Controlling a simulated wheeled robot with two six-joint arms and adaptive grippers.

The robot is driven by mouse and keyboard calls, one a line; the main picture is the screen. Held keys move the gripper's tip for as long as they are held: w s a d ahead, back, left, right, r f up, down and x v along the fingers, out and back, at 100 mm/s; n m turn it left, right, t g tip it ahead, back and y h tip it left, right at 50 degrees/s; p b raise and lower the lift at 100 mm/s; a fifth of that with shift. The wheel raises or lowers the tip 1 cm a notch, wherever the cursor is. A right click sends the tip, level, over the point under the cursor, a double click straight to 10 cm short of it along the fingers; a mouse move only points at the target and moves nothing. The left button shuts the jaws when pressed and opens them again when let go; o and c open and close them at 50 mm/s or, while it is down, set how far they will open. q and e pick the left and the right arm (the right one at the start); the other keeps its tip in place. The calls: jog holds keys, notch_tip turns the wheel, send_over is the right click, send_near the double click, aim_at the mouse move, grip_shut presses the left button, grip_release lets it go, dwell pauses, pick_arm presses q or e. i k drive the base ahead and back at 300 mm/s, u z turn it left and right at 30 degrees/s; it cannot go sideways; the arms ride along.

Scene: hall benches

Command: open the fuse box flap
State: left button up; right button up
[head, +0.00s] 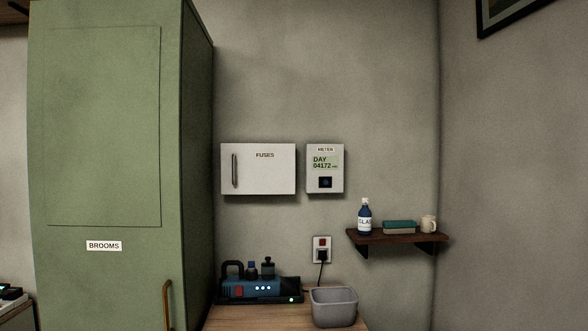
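The fuse box flap (268,172) is a white panel labelled FUSES on the back wall, in the middle of the head view. It looks shut, flat against its box. A grey vertical handle (235,170) sits near its left edge. Neither of my grippers shows in the head view.
A white meter (325,185) hangs right of the fuse box. A tall green brooms cabinet (105,190) stands close on the left. Below are a wooden bench (235,318), a blue device (262,288), a grey bin (334,308) and a plugged socket (321,243). A shelf (395,237) holds small items.

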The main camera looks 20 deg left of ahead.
aim_at(258, 168)
jog(key=u, duration=0.1)
jog(key=i, duration=1.05)
jog(key=u, duration=0.6)
